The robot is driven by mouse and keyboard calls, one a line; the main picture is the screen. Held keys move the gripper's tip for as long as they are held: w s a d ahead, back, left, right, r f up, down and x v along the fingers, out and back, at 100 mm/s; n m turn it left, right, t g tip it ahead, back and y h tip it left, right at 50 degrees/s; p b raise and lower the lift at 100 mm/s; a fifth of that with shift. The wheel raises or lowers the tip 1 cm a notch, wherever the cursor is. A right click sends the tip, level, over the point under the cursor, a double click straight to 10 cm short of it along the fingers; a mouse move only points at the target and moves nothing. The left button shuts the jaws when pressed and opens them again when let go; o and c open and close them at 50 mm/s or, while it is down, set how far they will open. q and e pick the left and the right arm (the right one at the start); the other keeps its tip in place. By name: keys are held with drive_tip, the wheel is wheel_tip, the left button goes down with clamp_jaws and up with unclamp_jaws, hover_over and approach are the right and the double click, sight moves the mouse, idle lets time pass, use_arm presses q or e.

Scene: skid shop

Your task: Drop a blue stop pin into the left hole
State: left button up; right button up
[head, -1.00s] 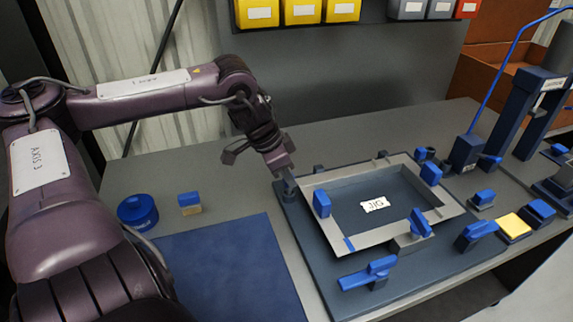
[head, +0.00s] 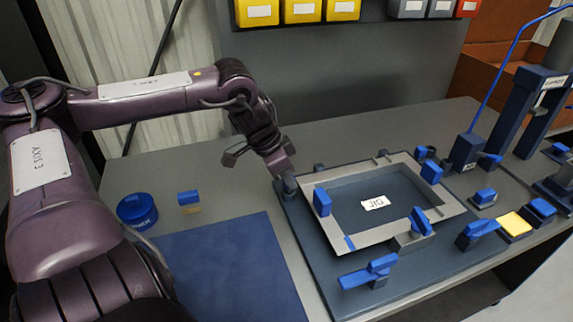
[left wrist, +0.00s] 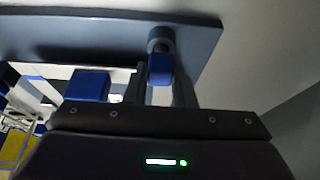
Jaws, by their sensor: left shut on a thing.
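My left gripper (head: 284,174) is shut at the far left corner of the dark jig plate (head: 318,268). In the left wrist view a blue stop pin (left wrist: 160,70) sits between its two fingers (left wrist: 162,88). The pin lines up with a grey round boss (left wrist: 160,40) on the plate's corner. The boss also shows just below the fingertips in the head view (head: 290,186). I cannot tell how far the pin is in the hole. The pin is hidden by the gripper in the head view. My right gripper is not in view.
A blue round tin (head: 138,211) and a small blue-topped block (head: 188,198) stand left. A blue mat (head: 225,265) lies clear in front.

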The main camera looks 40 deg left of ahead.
use_arm(q)
drive_tip(key=shift+f, duration=0.15)
drive_tip(key=o, duration=1.5)
drive_tip(key=shift+c, duration=0.2)
